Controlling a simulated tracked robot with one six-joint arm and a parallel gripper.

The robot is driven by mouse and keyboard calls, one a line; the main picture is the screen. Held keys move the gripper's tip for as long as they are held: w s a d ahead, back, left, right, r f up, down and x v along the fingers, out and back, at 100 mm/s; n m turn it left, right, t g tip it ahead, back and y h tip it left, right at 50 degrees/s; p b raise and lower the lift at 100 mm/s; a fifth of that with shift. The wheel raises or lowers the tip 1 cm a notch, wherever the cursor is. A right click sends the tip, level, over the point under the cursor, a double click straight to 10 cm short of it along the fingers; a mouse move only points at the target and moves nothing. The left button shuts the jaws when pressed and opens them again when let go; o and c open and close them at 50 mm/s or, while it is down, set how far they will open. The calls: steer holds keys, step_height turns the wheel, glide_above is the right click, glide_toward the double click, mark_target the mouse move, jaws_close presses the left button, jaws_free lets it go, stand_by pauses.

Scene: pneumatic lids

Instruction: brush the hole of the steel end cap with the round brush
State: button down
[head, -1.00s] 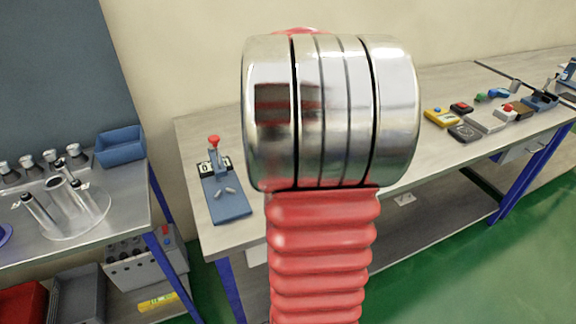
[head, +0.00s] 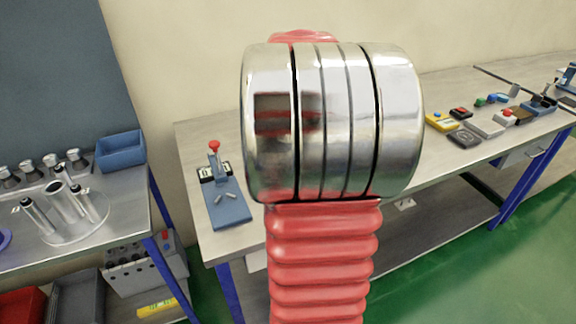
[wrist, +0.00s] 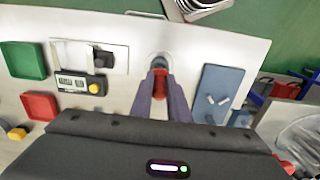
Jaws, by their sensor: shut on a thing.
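In the wrist view, the two dark fingers of my gripper (wrist: 160,78) are shut on a small red piece (wrist: 160,88), which looks like the round brush's handle. Its bristles cannot be made out. In the head view my own arm blocks the middle, so gripper, brush and cap are hidden.
A blue fixture (wrist: 214,92) with small pins lies right of the fingers; its red knob (head: 214,146) shows in the head view. To the left are a green tray (wrist: 24,60), a red tray (wrist: 40,105) and a gauge with a display (wrist: 75,84).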

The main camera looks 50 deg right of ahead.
steer(key=shift+f, duration=0.85)
steer(key=shift+r, duration=0.15)
steer(key=shift+r, duration=0.9)
steer(key=shift+f, duration=0.15)
steer(key=shift+f, duration=0.9)
steer(key=shift+r, duration=0.1)
steer(key=shift+r, duration=3.45)
steer(key=shift+s, duration=0.15)
